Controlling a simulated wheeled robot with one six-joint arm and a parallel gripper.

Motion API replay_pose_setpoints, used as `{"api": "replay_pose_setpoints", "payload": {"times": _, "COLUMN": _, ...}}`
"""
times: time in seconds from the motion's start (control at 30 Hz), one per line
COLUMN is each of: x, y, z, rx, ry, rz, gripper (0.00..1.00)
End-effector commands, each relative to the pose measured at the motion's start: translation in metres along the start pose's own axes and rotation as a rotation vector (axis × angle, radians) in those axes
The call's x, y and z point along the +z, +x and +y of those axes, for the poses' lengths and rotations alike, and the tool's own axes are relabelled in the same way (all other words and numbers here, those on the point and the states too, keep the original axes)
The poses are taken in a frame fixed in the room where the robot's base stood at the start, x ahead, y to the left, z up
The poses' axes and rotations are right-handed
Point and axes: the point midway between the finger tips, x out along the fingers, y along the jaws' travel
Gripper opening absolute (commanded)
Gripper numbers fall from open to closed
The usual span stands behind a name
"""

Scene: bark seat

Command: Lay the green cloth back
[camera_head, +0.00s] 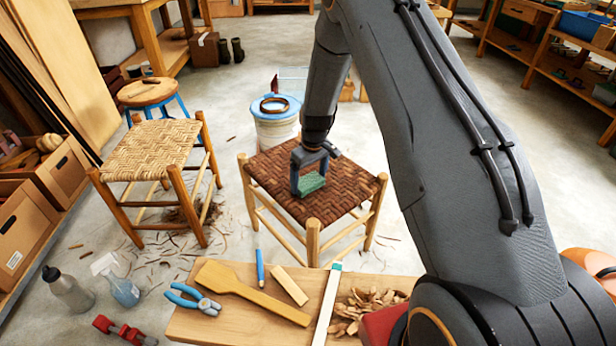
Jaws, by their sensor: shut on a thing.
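The green cloth (311,184) is a small folded-looking patch at the middle of a dark brown woven stool seat (336,203). My gripper (309,186) reaches down over the seat from above and is shut on the cloth. The cloth shows between and just around the fingers. I cannot tell whether its underside touches the seat. The arm hides part of the seat's far side.
A light woven stool (150,148) stands left, and a white bucket (276,128) behind.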

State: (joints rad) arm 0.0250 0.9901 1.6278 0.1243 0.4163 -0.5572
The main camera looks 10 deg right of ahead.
Motion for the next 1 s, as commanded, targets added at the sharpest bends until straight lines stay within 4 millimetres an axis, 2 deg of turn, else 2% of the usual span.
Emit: {"api": "replay_pose_setpoints", "payload": {"times": 1.0, "x": 0.0008, "y": 0.007, "z": 0.0, "rx": 0.0, "ry": 0.0, "rz": 0.0, "gripper": 0.67}}
